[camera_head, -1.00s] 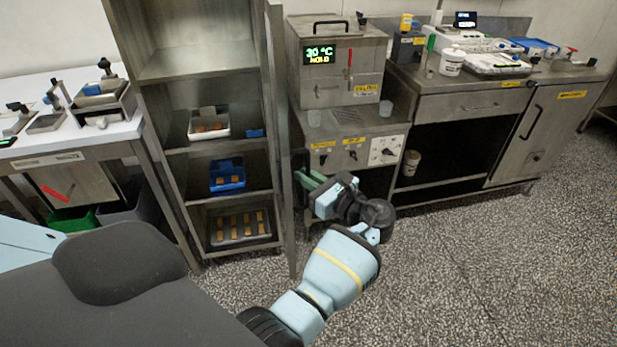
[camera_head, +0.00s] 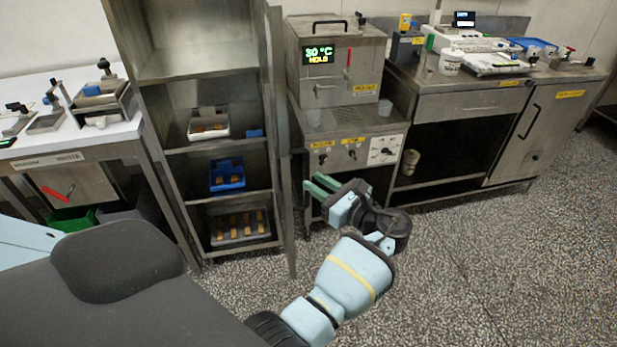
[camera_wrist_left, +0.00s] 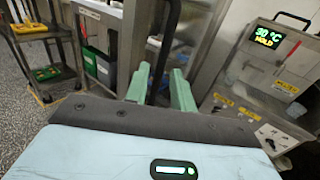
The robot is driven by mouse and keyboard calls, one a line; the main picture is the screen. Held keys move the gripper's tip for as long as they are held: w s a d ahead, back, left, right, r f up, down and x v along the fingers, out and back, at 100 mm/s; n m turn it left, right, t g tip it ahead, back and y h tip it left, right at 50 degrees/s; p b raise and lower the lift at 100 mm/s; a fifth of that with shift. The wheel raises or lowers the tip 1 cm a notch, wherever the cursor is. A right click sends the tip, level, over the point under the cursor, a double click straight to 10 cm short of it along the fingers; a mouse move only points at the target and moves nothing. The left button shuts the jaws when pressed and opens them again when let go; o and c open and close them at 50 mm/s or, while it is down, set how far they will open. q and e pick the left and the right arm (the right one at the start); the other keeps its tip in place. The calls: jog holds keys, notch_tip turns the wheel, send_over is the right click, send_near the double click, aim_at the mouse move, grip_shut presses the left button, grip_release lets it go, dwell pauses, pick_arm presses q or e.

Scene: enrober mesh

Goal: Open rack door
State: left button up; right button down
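The tall steel rack (camera_head: 203,60) stands left of centre in the head view. Its door (camera_head: 282,170) stands open, seen nearly edge-on at the rack's right side. My left gripper (camera_head: 316,187) is to the right of the door, with a small gap between them in the head view. In the left wrist view, the green fingers (camera_wrist_left: 160,88) are apart. A dark upright bar (camera_wrist_left: 168,40), likely the door's handle, shows between and beyond them; I cannot tell whether they touch it. My right gripper is not in view.
Trays with pieces, such as a blue tray (camera_head: 227,175), sit on the rack shelves. A steel machine (camera_head: 335,65) and a steel counter (camera_head: 470,105) stand right of the door. A white-topped table (camera_head: 75,135) stands left. The speckled floor (camera_head: 480,260) at right is clear.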

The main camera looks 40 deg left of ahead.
pick_arm(q)
jog(key=d, duration=0.4)
jog(key=shift+s, duration=0.25)
jog(key=shift+s, duration=0.1)
